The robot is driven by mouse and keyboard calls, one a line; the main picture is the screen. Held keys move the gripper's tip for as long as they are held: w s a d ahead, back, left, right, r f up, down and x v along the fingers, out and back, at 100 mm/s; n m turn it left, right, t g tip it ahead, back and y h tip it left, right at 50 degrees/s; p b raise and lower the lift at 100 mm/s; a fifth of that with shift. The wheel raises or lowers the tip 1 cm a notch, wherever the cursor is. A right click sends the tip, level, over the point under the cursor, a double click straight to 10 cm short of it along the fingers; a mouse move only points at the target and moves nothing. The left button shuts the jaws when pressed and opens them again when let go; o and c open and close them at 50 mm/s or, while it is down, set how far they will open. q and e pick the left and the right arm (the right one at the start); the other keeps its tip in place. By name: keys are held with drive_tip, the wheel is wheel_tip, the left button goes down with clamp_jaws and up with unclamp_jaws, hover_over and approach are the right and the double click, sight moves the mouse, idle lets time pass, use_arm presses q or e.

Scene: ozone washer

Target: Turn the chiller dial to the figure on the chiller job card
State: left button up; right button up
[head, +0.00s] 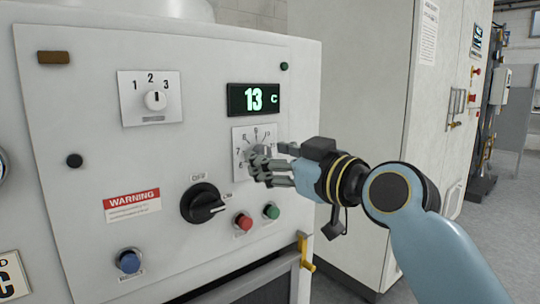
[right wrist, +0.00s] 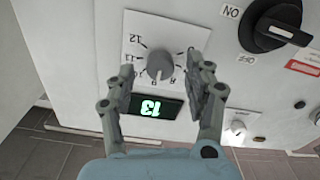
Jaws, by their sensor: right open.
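The chiller dial is a grey round knob on a white numbered plate (head: 240,140), mostly hidden by my right gripper (head: 268,168) in the head view. In the right wrist view, which is upside down, the knob (right wrist: 160,64) shows between the two open fingers (right wrist: 161,78), with figures around it up to 12. Its exact setting is hard to read. I cannot tell whether the fingers touch the knob. A black display (head: 253,99) above the dial shows a green 13 C. No whole job card is readable. My left gripper is out of view.
A black rotary switch (head: 203,203), a red button (head: 243,222) and a green button (head: 271,212) lie below the dial. A 1-2-3 selector (head: 154,99) is up to the left. A card (head: 12,275) is cut off at lower left. A tall cabinet (head: 365,90) stands behind my arm.

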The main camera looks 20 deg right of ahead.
drive_tip(key=shift+w+a, duration=0.2)
drive_tip(key=shift+w, duration=0.25)
drive_tip(key=shift+c, duration=0.3)
clamp_jaws()
drive_tip(key=m+p, duration=0.3)
drive_tip(key=shift+r+m, duration=0.15)
drive_tip(key=shift+m, duration=0.15)
drive_tip(key=shift+m+p, duration=1.25)
drive_tip(key=shift+m, duration=0.85)
